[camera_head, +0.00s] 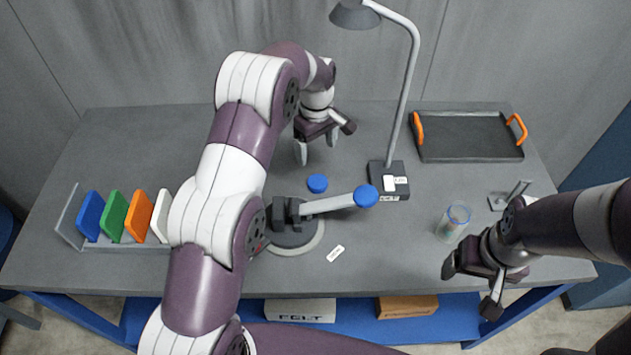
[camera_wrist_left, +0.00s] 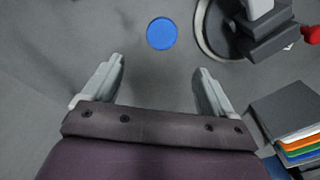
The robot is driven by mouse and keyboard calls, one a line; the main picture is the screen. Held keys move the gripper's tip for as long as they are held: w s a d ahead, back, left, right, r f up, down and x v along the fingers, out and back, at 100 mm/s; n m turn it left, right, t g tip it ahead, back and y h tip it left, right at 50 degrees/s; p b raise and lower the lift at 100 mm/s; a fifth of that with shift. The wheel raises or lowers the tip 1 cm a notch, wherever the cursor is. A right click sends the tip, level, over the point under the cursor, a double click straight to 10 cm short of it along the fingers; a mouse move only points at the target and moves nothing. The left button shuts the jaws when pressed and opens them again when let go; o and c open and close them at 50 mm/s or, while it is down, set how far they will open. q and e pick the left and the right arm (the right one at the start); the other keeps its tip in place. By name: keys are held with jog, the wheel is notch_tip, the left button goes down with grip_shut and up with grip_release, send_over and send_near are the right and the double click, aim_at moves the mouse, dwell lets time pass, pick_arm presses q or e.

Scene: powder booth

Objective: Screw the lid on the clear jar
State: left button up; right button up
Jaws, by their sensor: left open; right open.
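A flat round blue lid (camera_head: 317,183) lies on the grey table, left of the lamp base; it also shows in the left wrist view (camera_wrist_left: 161,33). The clear jar (camera_head: 453,222) stands on the right part of the table, with a bluish rim at its top. My left gripper (camera_head: 317,148) is open and empty, behind the lid in the head view. In the left wrist view its fingers (camera_wrist_left: 160,70) are spread, and the lid is beyond the tips. My right gripper (camera_head: 469,287) is open and empty at the front right edge, in front of the jar.
A dark clamp-like fixture (camera_head: 291,228) with a grey blue-ended bar stands just in front of the lid. A lamp (camera_head: 389,180) rises behind. A black tray (camera_head: 468,152) with orange handles is at back right. A rack (camera_head: 72,233) with coloured plates is at left. A small label (camera_head: 335,254) lies in front.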

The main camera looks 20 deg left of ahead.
pick_arm(q)
jog(key=p, duration=0.1)
send_over(317, 181)
jog(key=f, duration=0.6)
jog(key=shift+w+a+f, duration=0.1)
jog(key=shift+w+f, duration=0.1)
jog(key=shift+w, duration=0.1)
jog(key=shift+s+f, duration=0.1)
jog(key=f+p, duration=0.1)
jog(key=f, duration=0.1)
jog(key=f+p, duration=0.1)
jog(key=f, duration=0.1)
jog(key=shift+s+f, duration=0.2)
jog(key=shift+f, duration=0.35)
jog(key=c, duration=1.1)
